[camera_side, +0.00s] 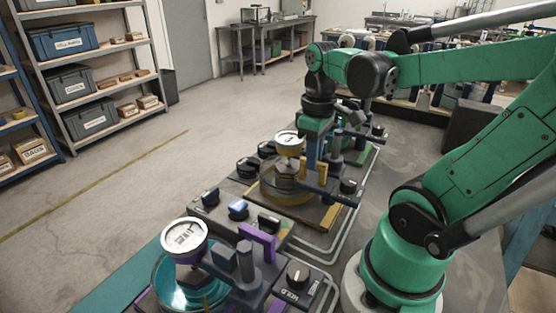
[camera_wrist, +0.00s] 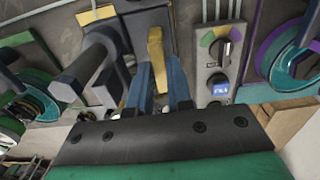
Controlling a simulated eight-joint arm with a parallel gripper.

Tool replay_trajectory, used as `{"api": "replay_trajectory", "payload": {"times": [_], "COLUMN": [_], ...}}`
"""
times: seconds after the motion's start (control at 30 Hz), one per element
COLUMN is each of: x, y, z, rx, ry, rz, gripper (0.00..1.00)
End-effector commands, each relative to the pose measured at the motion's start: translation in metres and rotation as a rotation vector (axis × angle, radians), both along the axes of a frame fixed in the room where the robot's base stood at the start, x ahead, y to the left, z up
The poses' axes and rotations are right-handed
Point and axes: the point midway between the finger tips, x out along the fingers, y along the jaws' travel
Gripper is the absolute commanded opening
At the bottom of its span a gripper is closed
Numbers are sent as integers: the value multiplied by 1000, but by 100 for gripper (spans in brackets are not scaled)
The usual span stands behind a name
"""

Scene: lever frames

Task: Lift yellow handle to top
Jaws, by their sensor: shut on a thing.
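The yellow handle (camera_wrist: 157,58) stands between the blue fingers of my gripper (camera_wrist: 157,88) in the wrist view. The fingers are shut on it, and its upper end shows beyond them; the part lower down between the fingers is mostly hidden. In the side view, my gripper (camera_side: 313,158) points down at the middle unit, which has a yellow-edged base plate (camera_side: 327,217) and a round gauge (camera_side: 289,142). Yellow of the handle (camera_side: 321,172) shows beside the fingers there, partly covered. The handle's exact height in its travel is hard to tell.
A nearer unit has a purple handle (camera_side: 258,241), a round gauge (camera_side: 184,236) and a teal drum. Between the units stands a panel with knobs (camera_side: 238,208). In the wrist view, a dark thick post (camera_wrist: 84,75) stands left of my fingers, and a control panel (camera_wrist: 218,60) stands right.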

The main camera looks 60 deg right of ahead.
Motion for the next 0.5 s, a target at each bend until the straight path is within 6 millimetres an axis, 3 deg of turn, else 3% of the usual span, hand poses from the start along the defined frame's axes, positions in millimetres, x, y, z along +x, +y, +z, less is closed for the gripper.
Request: {"api": "replay_trajectory", "payload": {"times": [0.33,0.5], "x": [0,2], "y": [0,-1], "z": [3,24], "rx": [2,2], "ry": [1,1], "rz": [0,0], "gripper": [0,0]}}
